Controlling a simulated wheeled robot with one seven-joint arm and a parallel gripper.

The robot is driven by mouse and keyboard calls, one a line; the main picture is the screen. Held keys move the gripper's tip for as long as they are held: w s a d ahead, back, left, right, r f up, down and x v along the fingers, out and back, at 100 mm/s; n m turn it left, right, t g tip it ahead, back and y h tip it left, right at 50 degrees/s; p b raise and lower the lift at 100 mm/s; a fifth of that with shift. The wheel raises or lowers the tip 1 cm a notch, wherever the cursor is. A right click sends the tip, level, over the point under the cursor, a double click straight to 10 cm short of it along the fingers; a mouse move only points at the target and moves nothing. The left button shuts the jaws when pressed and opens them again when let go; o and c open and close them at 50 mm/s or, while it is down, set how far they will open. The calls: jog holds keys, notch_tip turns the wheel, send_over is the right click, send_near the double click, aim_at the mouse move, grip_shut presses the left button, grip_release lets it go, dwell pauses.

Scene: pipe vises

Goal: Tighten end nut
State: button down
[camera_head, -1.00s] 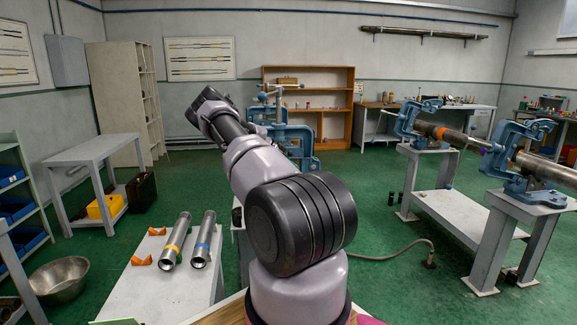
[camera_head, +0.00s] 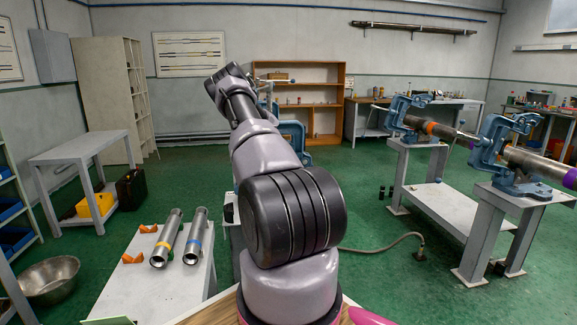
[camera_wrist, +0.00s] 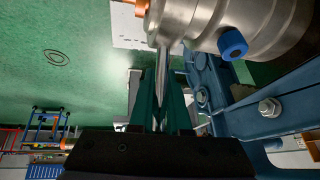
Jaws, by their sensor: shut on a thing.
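In the wrist view my gripper (camera_wrist: 160,118) has its green fingers closed around a thin grey metal bar (camera_wrist: 163,62). The bar runs up to a large shiny steel cylindrical body (camera_wrist: 192,22). A blue nut-like piece (camera_wrist: 232,43) sticks out of this body, to the right of my fingers and apart from them. I cannot tell which part is the end nut. Blue vise metalwork (camera_wrist: 270,105) with bolts lies close on the right. In the head view my gripper is hidden behind my arm, near a blue vise (camera_head: 293,135) that is partly covered.
Blue vises (camera_head: 510,150) on stands at right hold a long pipe (camera_head: 535,163). A hose (camera_head: 390,243) lies on the green floor.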

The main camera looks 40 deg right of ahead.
jog(key=shift+s+d+f, duration=0.2)
jog(key=shift+s+f, duration=0.05)
jog(key=shift+s, duration=0.15)
jog(key=c, duration=0.9)
grip_release()
jog(key=shift+d, duration=0.15)
jog(key=shift+w, duration=0.1)
jog(key=a+r, duration=0.2)
jog(key=a, duration=0.1)
jog(key=shift+w+r, duration=0.3)
jog(key=shift+r, duration=0.05)
jog(key=a, duration=0.3)
jog(key=w+a, duration=0.1)
jog(key=a, duration=0.3)
jog(key=w+a, duration=0.1)
jog(key=a, duration=0.2)
jog(key=shift+a, duration=0.2)
